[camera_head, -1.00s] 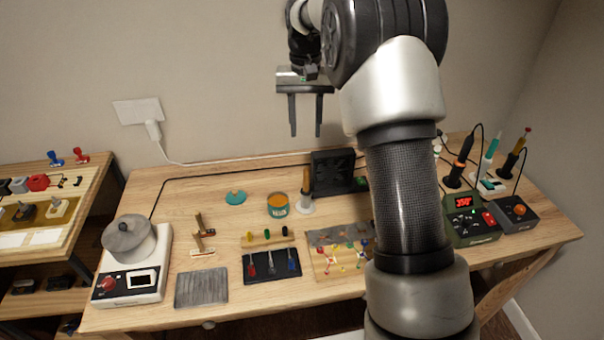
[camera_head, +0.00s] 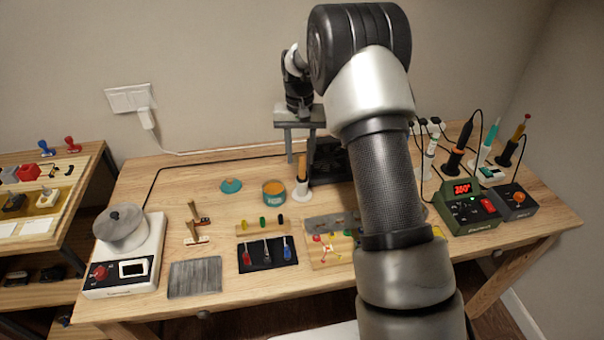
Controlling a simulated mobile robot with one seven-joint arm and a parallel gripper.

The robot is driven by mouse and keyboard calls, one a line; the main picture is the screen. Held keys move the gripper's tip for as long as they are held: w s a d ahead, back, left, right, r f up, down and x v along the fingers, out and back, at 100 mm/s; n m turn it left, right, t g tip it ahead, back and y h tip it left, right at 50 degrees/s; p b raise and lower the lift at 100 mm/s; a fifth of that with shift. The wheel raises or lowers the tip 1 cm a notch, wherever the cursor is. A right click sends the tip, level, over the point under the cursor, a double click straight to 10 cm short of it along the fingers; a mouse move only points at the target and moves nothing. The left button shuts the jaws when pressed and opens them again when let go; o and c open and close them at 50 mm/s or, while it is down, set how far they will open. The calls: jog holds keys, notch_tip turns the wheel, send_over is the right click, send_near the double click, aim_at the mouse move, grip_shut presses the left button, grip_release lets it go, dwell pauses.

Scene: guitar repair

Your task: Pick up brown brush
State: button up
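A brown upright handle (camera_head: 302,169), which looks like the brown brush, stands in a white holder (camera_head: 301,191) towards the back of the workbench. My gripper (camera_head: 300,161) points down over it. Its two fingers are apart, one on each side of the handle's top in the picture. I cannot tell whether they touch it or are at its depth.
A teal-and-orange tin (camera_head: 274,192) stands just left of the holder, a black fan-like box (camera_head: 333,163) just right and behind. Soldering tools (camera_head: 463,150) stand far right. A scale-like device (camera_head: 125,262) is at the left. The back-left bench top is clear.

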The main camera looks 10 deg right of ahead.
aim_at(302, 178)
jog(key=f, duration=0.5)
jog(key=shift+s+d+b, duration=0.1)
jog(key=shift+s+b, duration=0.2)
jog(key=shift+s, duration=0.05)
jog(key=shift+r, duration=0.1)
grip_shut()
